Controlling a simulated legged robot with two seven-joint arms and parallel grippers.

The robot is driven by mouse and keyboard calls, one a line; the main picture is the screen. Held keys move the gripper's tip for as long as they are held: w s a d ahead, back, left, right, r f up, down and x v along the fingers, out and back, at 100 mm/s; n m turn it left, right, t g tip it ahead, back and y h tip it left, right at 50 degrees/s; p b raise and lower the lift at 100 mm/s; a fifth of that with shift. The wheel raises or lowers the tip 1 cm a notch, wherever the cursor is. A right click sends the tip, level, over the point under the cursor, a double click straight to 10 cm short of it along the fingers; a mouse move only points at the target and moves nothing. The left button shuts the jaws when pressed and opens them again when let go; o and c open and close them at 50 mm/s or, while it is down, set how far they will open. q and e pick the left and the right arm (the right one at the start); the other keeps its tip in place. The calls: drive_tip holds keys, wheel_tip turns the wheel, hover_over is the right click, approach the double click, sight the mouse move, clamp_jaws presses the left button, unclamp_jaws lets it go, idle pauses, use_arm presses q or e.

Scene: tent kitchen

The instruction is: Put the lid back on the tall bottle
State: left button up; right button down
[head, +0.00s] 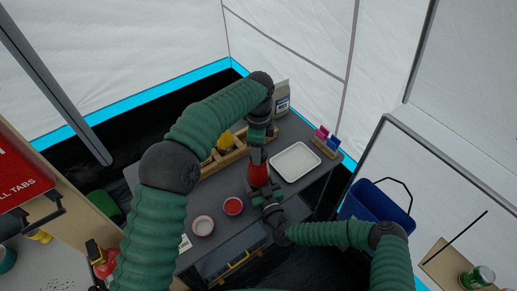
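A tall red bottle (259,174) stands roughly upright near the middle of the dark table, between my two grippers. My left gripper (257,148) points down from above, directly over the bottle's top. Its fingertips, the bottle's mouth and any lid there are too small and too covered to make out. My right gripper (264,193) reaches in from the front right, with its fingers at either side of the bottle's lower part, and seems shut on it. The bottle's base is hidden behind this gripper. I cannot tell whether the bottle touches the table.
A white tray (296,162) lies right of the bottle. A bowl with red contents (233,206) and a pale bowl (203,226) are at front left. A wooden crate (232,157) stands behind left, a bag (282,98) at the back, and a small rack (325,143) at right.

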use_arm(q)
drive_tip(key=o, duration=1.6)
drive_tip(key=shift+d, duration=0.1)
use_arm(e)
drive_tip(key=shift+f, duration=0.1)
use_arm(q)
drive_tip(key=shift+o, duration=0.2)
wheel_tip(320, 180, up, 12)
drive_tip(key=shift+w, duration=0.1)
use_arm(e)
drive_tip(key=shift+c, duration=0.6)
unclamp_jaws()
drive_tip(key=shift+s, duration=0.1)
use_arm(q)
drive_tip(key=shift+f+b, duration=0.45)
drive_tip(key=shift+f, duration=0.05)
use_arm(e)
drive_tip(key=v, duration=1.6)
drive_tip(key=shift+s+d, duration=0.25)
